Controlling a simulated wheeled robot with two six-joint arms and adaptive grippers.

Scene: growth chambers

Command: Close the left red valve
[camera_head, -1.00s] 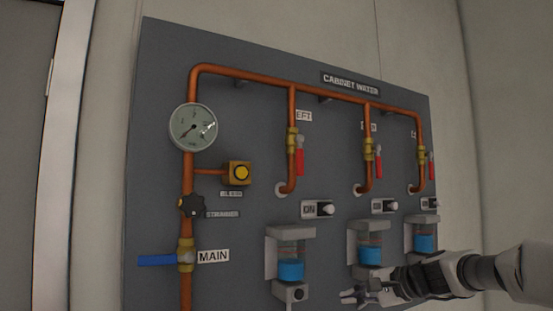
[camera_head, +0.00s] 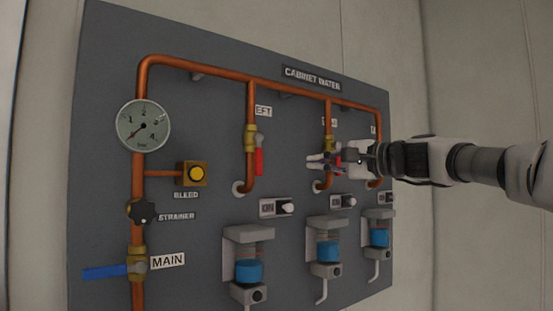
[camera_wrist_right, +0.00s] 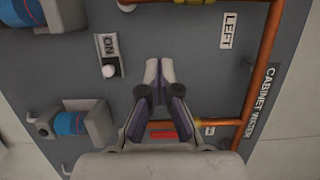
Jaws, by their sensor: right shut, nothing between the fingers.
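The left red valve's handle (camera_head: 259,161) hangs straight down beside its vertical copper pipe, below a brass body (camera_head: 250,138) and the partly readable left label (camera_head: 263,111). In the right wrist view the label LEFT (camera_wrist_right: 229,30) shows, with brass of a valve (camera_wrist_right: 187,2) cut by the top edge. My right gripper (camera_head: 312,162) is shut and empty, in front of the middle pipe and to the right of the left handle, apart from it. In the wrist view its fingertips (camera_wrist_right: 160,72) are close together. A red handle (camera_wrist_right: 162,131) shows partly behind the fingers. My left gripper is not in view.
The grey panel (camera_head: 200,250) carries a gauge (camera_head: 143,126), a yellow bleed button (camera_head: 197,174), a black strainer knob (camera_head: 142,212) and a blue main handle (camera_head: 105,272). Switches (camera_head: 276,208) and blue-filled cups (camera_head: 249,271) sit below the valves. My arm hides the right valve.

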